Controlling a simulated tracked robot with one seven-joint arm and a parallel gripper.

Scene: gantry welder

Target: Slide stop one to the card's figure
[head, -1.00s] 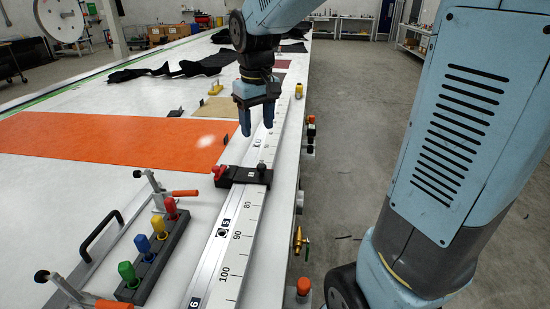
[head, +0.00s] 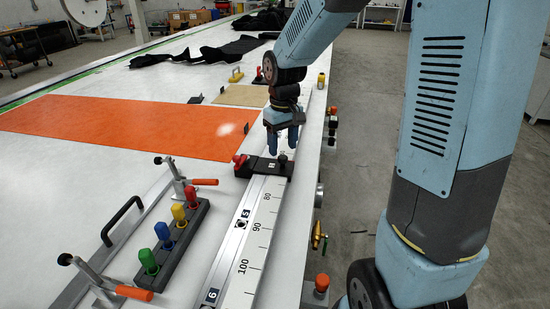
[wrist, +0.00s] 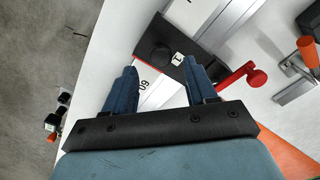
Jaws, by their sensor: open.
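Stop one (head: 262,168) is a black block with a red lever (head: 239,160) at its left end and a dark knob near its right end. It sits across the white scale rail (head: 254,240), just beyond the 80 mark. In the wrist view the stop (wrist: 178,42) carries a white tag reading 1. My gripper (head: 285,150) is open and points down over the rail at the stop's knob end. In the wrist view its fingertips (wrist: 158,65) are apart, with the knob and tag showing between them. Contact cannot be told. No card with a figure is recognisable.
A dark holder with red, yellow, blue and green handles (head: 178,210) and toggle clamps (head: 185,182) stand left of the rail. An orange sheet (head: 130,125) lies farther left. Fittings such as a red-topped button (head: 321,284) line the table's right edge.

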